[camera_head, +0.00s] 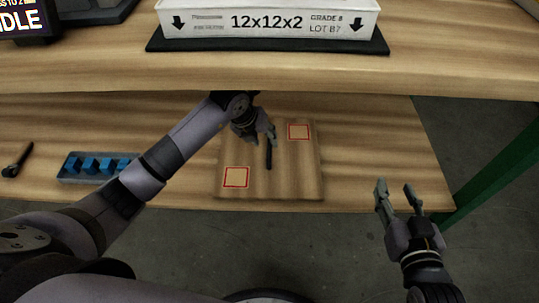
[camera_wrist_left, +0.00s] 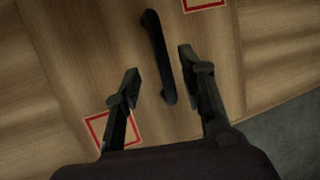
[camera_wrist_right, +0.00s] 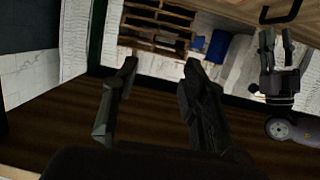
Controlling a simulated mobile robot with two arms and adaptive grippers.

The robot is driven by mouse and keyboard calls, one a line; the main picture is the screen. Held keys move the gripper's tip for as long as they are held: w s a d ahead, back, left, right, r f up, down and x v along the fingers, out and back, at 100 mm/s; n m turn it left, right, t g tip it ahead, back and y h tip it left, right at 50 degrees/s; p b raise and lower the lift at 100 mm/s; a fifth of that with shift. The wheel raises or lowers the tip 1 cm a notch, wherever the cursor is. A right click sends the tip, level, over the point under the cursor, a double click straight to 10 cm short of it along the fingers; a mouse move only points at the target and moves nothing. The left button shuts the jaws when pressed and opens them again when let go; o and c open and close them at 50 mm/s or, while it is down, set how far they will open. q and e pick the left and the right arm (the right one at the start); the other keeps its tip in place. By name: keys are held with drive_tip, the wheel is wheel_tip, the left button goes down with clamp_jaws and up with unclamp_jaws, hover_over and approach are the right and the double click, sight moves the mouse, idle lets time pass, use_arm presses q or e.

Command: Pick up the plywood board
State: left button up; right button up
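The plywood board (camera_head: 290,180) lies on the lower wooden shelf in the head view. It has two red-outlined squares and a black handle (camera_head: 268,154) in its middle. In the left wrist view the handle (camera_wrist_left: 158,55) runs between the fingers of my left gripper (camera_wrist_left: 160,90), and one red-outlined square is partly behind a finger. My left gripper (camera_head: 262,133) is open above the board; whether it touches the handle cannot be told. My right gripper (camera_head: 396,190) is open and empty, to the right of the board, past the shelf's front edge.
An upper shelf (camera_head: 460,75) hangs over the back of the board and holds a white filter box (camera_head: 270,20) on a dark mat. A bin of blue parts (camera_head: 98,167) and a dark tool (camera_head: 17,160) lie left of the board. A green post (camera_head: 490,180) stands at right.

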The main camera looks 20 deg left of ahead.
sight(269, 143)
use_arm(q)
drive_tip(key=b+x, duration=0.2)
drive_tip(key=x, duration=0.2)
drive_tip(key=shift+w+d+f, duration=0.1)
drive_tip(key=shift+d+f, duration=0.1)
drive_tip(key=shift+w+f, duration=0.15)
drive_tip(key=shift+f, duration=0.05)
use_arm(e)
wheel_tip(269, 143, up, 9)
drive_tip(key=a+t+y, duration=0.1)
drive_tip(key=t, duration=0.4)
drive_tip(key=shift+w+a+r+t+y, duration=0.15)
drive_tip(key=shift+w+a+t+y, duration=0.15)
drive_tip(key=shift+w+y, duration=0.1)
use_arm(q)
clamp_jaws()
drive_tip(key=shift+r, duration=0.1)
